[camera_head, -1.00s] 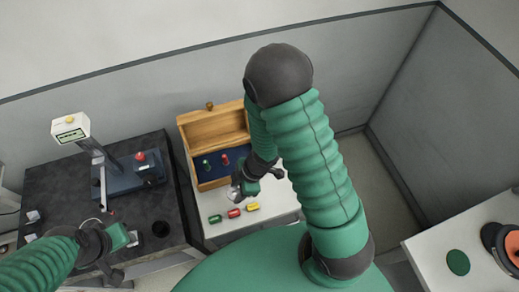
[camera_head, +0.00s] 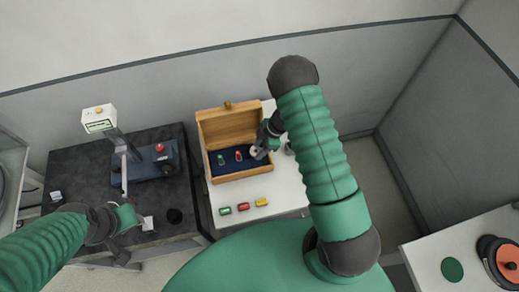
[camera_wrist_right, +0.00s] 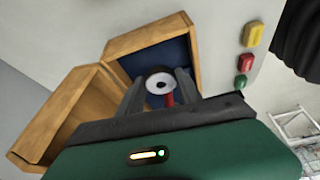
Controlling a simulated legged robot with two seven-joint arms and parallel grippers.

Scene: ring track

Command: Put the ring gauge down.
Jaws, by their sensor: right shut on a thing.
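The ring gauge, a pale grey ring with a dark hole (camera_wrist_right: 160,83), sits between the fingertips of my right gripper (camera_wrist_right: 158,88) in the wrist view. In the head view the right gripper (camera_head: 262,149) is shut on the ring gauge (camera_head: 257,153) over the right part of an open wooden box (camera_head: 240,177) with a dark blue lining. I cannot tell whether the ring touches the lining. A green piece (camera_head: 221,160) and a red piece (camera_head: 238,156) are in the box. My left gripper (camera_head: 128,217) is over the dark bench; its finger gap is unclear.
Green, red and yellow blocks (camera_head: 243,207) lie on the white table (camera_head: 283,190) in front of the box. A gauge stand (camera_head: 150,164) with a display stands on the dark bench (camera_head: 80,165). A second white table is at right. The box's raised lid (camera_head: 228,124) is behind.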

